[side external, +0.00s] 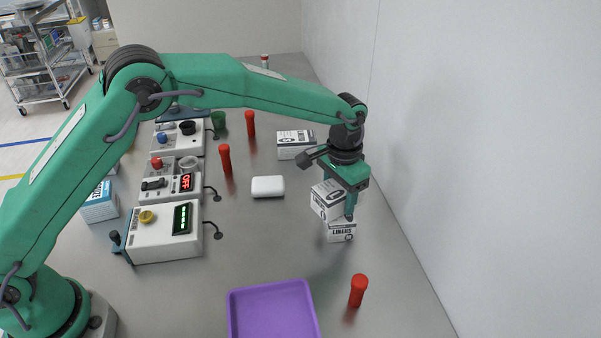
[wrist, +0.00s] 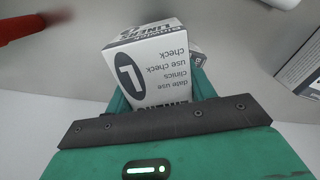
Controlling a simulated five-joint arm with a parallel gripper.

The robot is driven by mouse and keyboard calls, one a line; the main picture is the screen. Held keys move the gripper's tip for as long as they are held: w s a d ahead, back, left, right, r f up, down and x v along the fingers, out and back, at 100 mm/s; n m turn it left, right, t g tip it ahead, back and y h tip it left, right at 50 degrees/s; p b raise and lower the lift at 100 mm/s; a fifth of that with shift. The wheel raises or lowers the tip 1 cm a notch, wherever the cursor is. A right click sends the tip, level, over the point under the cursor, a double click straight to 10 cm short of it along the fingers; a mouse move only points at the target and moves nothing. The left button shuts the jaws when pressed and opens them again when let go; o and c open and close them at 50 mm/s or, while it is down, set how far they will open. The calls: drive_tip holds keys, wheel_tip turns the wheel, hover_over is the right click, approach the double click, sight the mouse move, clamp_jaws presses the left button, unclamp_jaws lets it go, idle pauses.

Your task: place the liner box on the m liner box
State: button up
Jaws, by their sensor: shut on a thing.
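The held liner box (side external: 327,202) is white and grey with a dark oval label. It also shows in the wrist view (wrist: 150,65), with a black oval and printed text on its face. My gripper (side external: 338,200) is shut on it, and the box looks slightly tilted. A second white box marked LINERS (side external: 341,232) stands on the table directly below; its size letter is too small to read. The held box overlaps its top in the side view. I cannot tell whether they touch. In the wrist view only a sliver of a box (wrist: 198,60) shows behind the held one.
Another white box (side external: 296,144) stands farther back, and a white rounded case (side external: 267,186) lies to the left. A red cylinder (side external: 358,290) and a purple tray (side external: 272,288) are in front. Control units (side external: 165,232) line the left. The wall (side external: 480,150) is close on the right.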

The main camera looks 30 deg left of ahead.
drive_tip(key=shift+f, duration=0.1)
drive_tip(key=o, duration=1.1)
wheel_tip(320, 180, up, 12)
drive_tip(key=shift+f, duration=0.15)
drive_tip(key=shift+r, duration=0.3)
